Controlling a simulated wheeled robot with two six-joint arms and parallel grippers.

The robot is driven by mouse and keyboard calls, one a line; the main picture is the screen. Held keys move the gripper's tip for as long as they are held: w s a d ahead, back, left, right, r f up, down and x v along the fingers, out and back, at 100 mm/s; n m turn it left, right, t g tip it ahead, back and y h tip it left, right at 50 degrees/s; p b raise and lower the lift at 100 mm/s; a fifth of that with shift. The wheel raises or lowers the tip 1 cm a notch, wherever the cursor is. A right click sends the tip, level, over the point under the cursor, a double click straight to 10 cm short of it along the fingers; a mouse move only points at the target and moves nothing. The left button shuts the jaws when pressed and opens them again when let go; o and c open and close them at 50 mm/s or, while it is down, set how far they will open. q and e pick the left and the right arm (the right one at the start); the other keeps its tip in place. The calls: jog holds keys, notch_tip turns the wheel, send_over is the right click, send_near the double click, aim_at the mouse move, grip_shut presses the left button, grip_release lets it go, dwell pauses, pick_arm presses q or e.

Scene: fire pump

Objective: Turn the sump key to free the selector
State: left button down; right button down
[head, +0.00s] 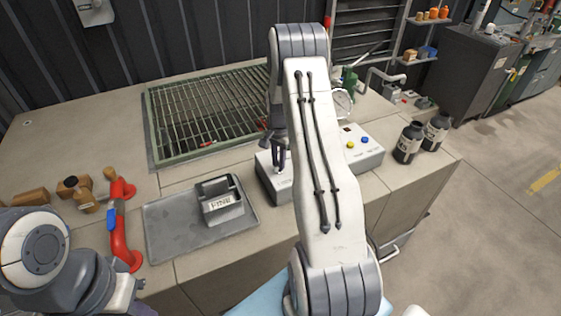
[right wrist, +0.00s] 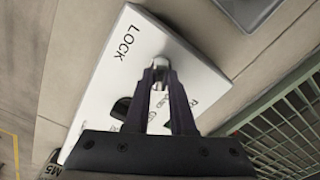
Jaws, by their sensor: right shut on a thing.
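The pale control box (head: 283,187) stands on the bench, partly hidden behind my right arm. In the right wrist view its white top (right wrist: 130,60) carries the word LOCK near one edge. My right gripper (head: 279,160) points down at the box's left part. In the right wrist view the right gripper (right wrist: 161,80) is shut on a small metal piece, the sump key (right wrist: 160,65), standing at the panel. A black knob-like part (right wrist: 121,107), perhaps the selector, shows beside the fingers, partly hidden. My left arm is at the lower left; its fingers are not visible.
A grey tray (head: 172,232) holds a box-like holder marked FINE (head: 221,203). A red pipe piece (head: 119,235) lies left of it. A green-framed grating (head: 205,108) is behind. Dark bottles (head: 408,143) stand near the right bench edge.

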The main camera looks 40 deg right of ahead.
jog(key=n, duration=0.6)
jog(key=shift+s+a+f+n+b, duration=0.2)
jog(key=shift+a+n+b, duration=0.1)
jog(key=shift+b, duration=0.1)
jog(key=n, duration=0.5)
jog(key=shift+r, duration=0.1)
jog(key=shift+d+n, duration=0.1)
jog(key=shift+n, duration=0.2)
jog(key=c, duration=0.8)
grip_release()
jog(key=shift+s, duration=0.1)
jog(key=shift+o, duration=0.2)
jog(key=shift+r, duration=0.1)
jog(key=shift+w+d+r, duration=0.1)
jog(key=shift+w, duration=0.1)
